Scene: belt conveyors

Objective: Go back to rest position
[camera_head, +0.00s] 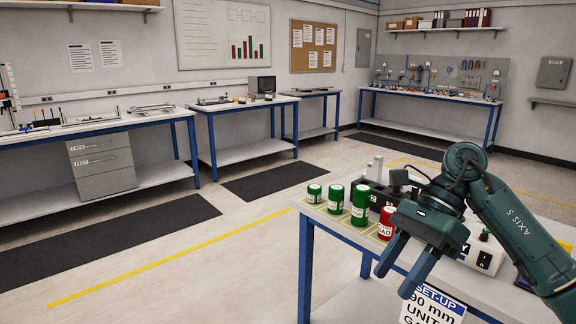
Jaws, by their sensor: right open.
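My right gripper (406,262) is open and empty. Its two blue fingers point down and to the left, in front of the near table (312,206). The right arm comes in from the right edge and hangs over the table's right part. It hides part of the tabletop and some things on it. No part of my left arm or left gripper shows.
Several green cylinders (335,197) and a red one (387,222) stand on the near table, left of my gripper. A control box (485,257) is right of it. A sign (432,304) hangs below. Workbenches line the walls; open floor (215,235) lies left.

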